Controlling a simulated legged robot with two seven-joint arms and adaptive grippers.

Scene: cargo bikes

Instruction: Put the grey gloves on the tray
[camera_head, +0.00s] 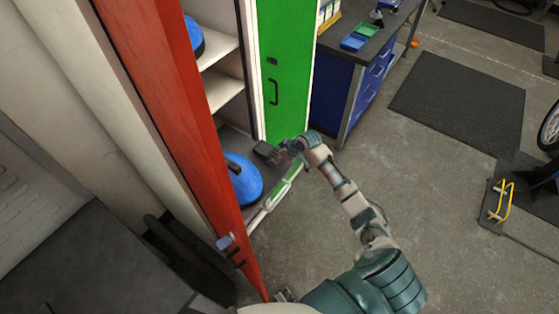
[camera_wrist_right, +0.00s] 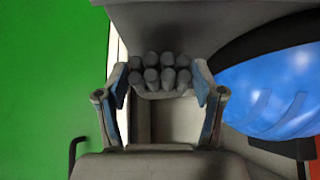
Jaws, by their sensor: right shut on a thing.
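The grey gloves (camera_wrist_right: 160,76) show in the right wrist view as two rows of rounded grey finger ends. They sit between the two fingers of my right gripper (camera_wrist_right: 162,98), which is shut on them. In the head view my right gripper (camera_head: 280,154) is at the low shelf of the cabinet, and the gloves (camera_head: 264,150) show as a small dark grey shape at its tip. I cannot tell whether they touch the shelf. On the workbench at the top are a blue tray (camera_head: 354,43) and a green tray (camera_head: 369,29). My left gripper is not in view.
A blue helmet (camera_head: 243,180) sits on the low shelf, close beside the gripper. The open red door (camera_head: 176,95) stands left of the arm, the green door (camera_head: 285,70) beyond it. A blue drawer unit (camera_head: 345,100) stands right of the cabinet.

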